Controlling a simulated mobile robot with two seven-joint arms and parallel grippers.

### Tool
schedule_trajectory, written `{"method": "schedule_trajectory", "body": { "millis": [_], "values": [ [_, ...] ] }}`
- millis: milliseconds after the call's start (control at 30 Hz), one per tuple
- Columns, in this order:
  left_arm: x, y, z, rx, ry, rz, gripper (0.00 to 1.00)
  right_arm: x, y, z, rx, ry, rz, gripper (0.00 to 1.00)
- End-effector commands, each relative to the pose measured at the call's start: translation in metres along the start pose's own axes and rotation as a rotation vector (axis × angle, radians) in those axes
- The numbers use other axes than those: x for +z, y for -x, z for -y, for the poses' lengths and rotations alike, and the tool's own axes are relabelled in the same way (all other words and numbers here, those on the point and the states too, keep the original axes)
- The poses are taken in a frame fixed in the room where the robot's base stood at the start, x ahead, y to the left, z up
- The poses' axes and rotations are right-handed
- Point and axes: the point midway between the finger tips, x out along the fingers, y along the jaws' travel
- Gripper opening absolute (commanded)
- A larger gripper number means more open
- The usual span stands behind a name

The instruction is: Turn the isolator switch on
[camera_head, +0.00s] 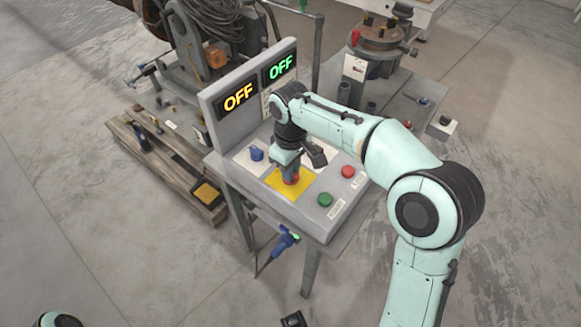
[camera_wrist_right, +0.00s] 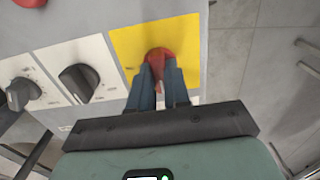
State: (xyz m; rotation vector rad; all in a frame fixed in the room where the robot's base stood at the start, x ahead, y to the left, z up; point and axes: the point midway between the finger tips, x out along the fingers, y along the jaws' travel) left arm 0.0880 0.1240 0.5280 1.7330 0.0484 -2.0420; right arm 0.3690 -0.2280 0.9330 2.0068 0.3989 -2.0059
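The control panel (camera_head: 310,212) carries a yellow plate (camera_head: 273,180) with a red rotary switch (camera_wrist_right: 160,55), which I take as the isolator switch. My right gripper (camera_head: 291,177) points down at it. In the right wrist view, the two blue-grey fingers (camera_wrist_right: 164,85) are close together on either side of the red handle and look shut on it. They hide part of the handle. Two displays on the panel's back wall read OFF, one orange (camera_head: 238,97) and one green (camera_head: 280,67). My left gripper is not clearly seen; only a piece of my left arm shows at the bottom left.
Close by are a blue knob (camera_head: 257,153), a black knob (camera_wrist_right: 78,82), a grey-black knob (camera_wrist_right: 22,94), a red button (camera_head: 347,171) and a green button (camera_head: 325,199). A blue tool (camera_head: 284,240) hangs below the panel. A wooden pallet (camera_head: 165,170) lies left; open floor is in front.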

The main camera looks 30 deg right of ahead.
Motion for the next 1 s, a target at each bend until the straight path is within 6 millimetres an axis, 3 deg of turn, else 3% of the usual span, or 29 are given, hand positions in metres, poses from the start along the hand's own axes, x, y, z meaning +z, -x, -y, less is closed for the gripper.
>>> {"method": "schedule_trajectory", "body": {
  "millis": [467, 1000],
  "values": [
    [0.002, 0.004, -0.001, -0.001, 0.001, 0.005, 0.43, 0.0, 0.001, 0.0, 0.0, -0.077, 0.002, 0.0],
    [0.003, 0.027, -0.008, -0.001, -0.001, 0.006, 0.43, 0.0, 0.002, 0.0, 0.0, -0.536, 0.002, 0.0]
  ]
}}
